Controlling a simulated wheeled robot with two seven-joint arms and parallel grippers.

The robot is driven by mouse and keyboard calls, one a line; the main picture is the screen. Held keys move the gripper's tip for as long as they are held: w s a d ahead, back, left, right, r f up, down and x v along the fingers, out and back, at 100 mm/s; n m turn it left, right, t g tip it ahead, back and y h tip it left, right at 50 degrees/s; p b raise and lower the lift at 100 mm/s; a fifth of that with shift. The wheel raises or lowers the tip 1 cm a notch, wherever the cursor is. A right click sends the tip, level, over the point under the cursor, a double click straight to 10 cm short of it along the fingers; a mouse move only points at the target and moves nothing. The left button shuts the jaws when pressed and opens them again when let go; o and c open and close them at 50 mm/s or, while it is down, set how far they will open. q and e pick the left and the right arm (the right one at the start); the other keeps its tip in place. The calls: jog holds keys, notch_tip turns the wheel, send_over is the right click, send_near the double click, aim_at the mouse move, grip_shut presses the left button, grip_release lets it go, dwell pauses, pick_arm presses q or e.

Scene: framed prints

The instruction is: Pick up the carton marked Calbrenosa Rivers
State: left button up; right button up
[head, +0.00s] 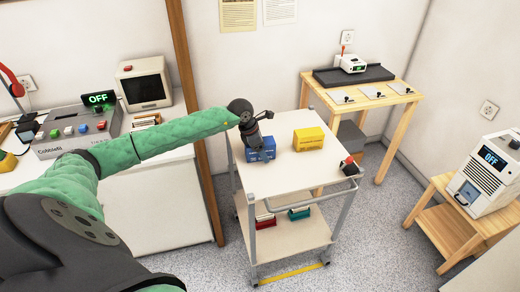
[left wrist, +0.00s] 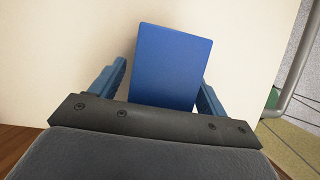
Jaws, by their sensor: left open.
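A blue carton (head: 268,145) stands on the top shelf of a white cart (head: 285,178). A yellow carton (head: 309,139) stands to its right on the same shelf. Both carry print too small to read, so I cannot tell which is marked Calbrenosa Rivers. My left gripper (head: 259,152) is at the blue carton, pointing down and hiding part of it. In the left wrist view the blue carton (left wrist: 172,68) shows its plain top between the two open fingers of the gripper (left wrist: 160,82), with a gap at the left finger. My right gripper is out of view.
A red and black object (head: 350,167) sits at the cart's right corner, near the handle. The lower shelf holds red and green items (head: 299,213). A wooden table (head: 398,97) stands behind right. A desk with a grey control box (head: 75,130) is at left.

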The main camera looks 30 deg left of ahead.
pick_arm(q)
jog(key=shift+f, duration=0.15)
dwell(0.3)
jog(key=c, duration=1.2)
